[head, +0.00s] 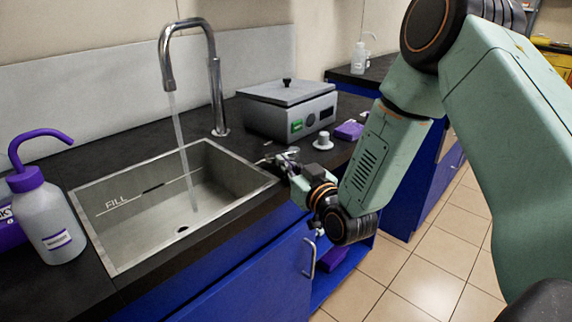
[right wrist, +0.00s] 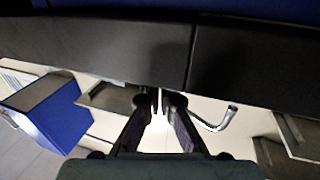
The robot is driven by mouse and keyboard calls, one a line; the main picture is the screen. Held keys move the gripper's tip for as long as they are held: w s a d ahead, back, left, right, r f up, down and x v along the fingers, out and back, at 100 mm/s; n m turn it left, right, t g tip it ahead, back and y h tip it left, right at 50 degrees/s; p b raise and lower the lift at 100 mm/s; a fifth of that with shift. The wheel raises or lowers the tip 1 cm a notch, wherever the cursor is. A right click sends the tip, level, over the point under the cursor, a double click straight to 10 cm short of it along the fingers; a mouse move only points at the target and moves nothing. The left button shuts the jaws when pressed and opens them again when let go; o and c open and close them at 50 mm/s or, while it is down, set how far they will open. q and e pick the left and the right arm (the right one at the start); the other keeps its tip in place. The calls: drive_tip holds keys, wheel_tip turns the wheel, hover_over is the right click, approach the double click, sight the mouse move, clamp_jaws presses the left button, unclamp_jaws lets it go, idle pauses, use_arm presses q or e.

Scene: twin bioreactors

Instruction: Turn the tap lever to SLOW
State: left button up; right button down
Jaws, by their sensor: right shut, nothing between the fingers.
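The chrome gooseneck tap (head: 217,95) stands behind the sink (head: 225,160). A stream of water (head: 184,150) runs from its spout into the basin. I cannot make out a separate tap lever or a SLOW mark. My right gripper (head: 275,158) is at the sink's right rim, low over the counter and to the right of the tap's base. It is shut with nothing held. In the right wrist view its fingertips (right wrist: 160,102) are close together. My left gripper is out of view.
A grey lidded box (head: 290,108), a white knob-like piece (head: 323,141) and a purple block (head: 349,130) stand behind my right gripper. A wash bottle (head: 50,218) stands left of the sink. A cabinet handle (head: 309,258) sticks out below the counter edge.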

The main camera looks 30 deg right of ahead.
drive_tip(key=shift+w+a+r, duration=0.1)
drive_tip(key=shift+a+r, duration=0.05)
drive_tip(key=shift+a, duration=0.25)
drive_tip(key=shift+w+a+p, duration=0.25)
drive_tip(key=shift+w+p, duration=0.1)
drive_tip(key=shift+w, duration=0.35)
drive_tip(key=shift+a, duration=0.1)
drive_tip(key=shift+s+f, duration=0.1)
drive_tip(key=shift+f, duration=0.1)
